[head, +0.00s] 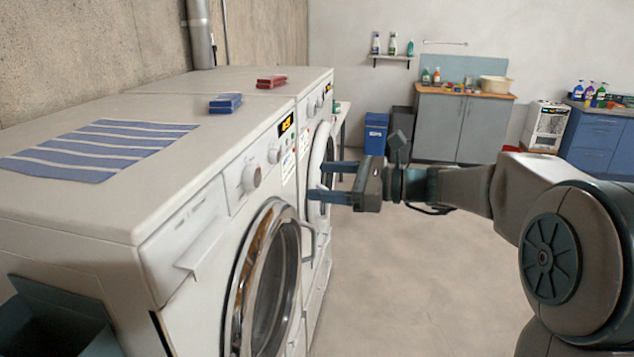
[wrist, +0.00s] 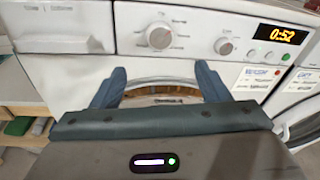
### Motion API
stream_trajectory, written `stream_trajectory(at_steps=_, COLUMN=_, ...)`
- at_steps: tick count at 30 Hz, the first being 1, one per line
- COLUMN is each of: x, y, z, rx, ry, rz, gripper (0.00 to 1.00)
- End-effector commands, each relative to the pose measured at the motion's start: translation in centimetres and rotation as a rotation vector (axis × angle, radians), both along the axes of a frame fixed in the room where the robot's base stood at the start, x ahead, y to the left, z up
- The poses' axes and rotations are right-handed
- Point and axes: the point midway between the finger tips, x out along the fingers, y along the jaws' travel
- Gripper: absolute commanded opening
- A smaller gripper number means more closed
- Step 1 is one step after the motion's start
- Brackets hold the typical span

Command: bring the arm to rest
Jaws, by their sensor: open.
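My arm reaches in from the right in the head view. My gripper (head: 322,181) is open and empty, with its two fingers apart and pointing left at the front of the washing machines. In the wrist view my gripper (wrist: 160,82) shows its two fingers spread, with nothing between them. Beyond them is the near machine's front panel, with a knob (wrist: 160,36) and a lit display (wrist: 277,34) reading 0:52. I cannot tell how far the fingertips are from the panel, but no contact shows.
The near washing machine (head: 180,230) has a round door (head: 268,268) and a striped cloth on top. Blue (head: 225,102) and red (head: 271,82) packs lie on the machines. A grey cabinet (head: 462,125) and blue bin (head: 376,132) stand at the back. The floor (head: 420,270) between is clear.

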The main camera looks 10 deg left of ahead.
Motion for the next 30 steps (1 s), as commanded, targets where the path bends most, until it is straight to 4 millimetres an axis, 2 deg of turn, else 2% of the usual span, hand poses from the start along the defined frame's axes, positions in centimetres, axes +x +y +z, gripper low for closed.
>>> stream_trajectory(at_steps=9, x=0.0, y=0.0, z=0.0, rx=-0.001, ry=-0.001, rz=0.001, gripper=0.69)
stream_trajectory(at_steps=11, x=-1.0, y=0.0, z=-0.5, rx=-0.052, ry=-0.032, rz=0.014, gripper=0.69)
stream_trajectory(at_steps=16, x=-6.0, y=-1.1, z=-4.0, rx=-0.332, ry=-0.201, rz=0.095, gripper=0.69)
stream_trajectory(at_steps=20, x=-10.4, y=-3.5, z=-7.4, rx=-0.596, ry=-0.376, rz=0.207, gripper=0.69)
stream_trajectory(at_steps=24, x=-14.8, y=-7.1, z=-10.7, rx=-0.86, ry=-0.563, rz=0.361, gripper=0.69)
stream_trajectory(at_steps=30, x=-20.0, y=-13.4, z=-14.2, rx=-1.199, ry=-0.823, rz=0.64, gripper=0.69)
